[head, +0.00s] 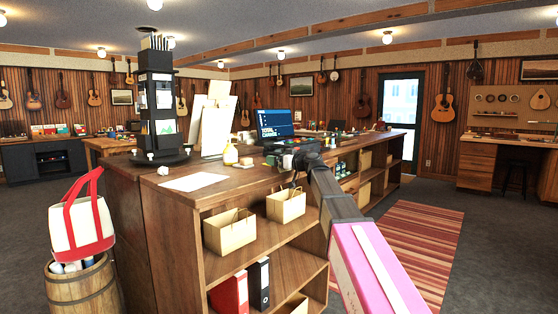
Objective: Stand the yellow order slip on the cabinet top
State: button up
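The wooden cabinet top (158,178) fills the middle of the head view, above open shelves. A pale, cream-white sheet (193,181) lies flat near its front left corner. I cannot make out a clearly yellow order slip. My arm reaches in from the lower right, and my gripper (293,184) is at its far end, by the cabinet's front edge and above the paper bag on the upper shelf. It is small and dark, so I cannot see whether its fingers are open or hold anything.
Paper bags (229,232) and binders (259,284) fill the shelves. A barrel (85,291) with a tote (82,222) stands left; a striped rug (415,240) lies right.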

jog(key=shift+r, duration=0.1)
jog(key=v, duration=1.2)
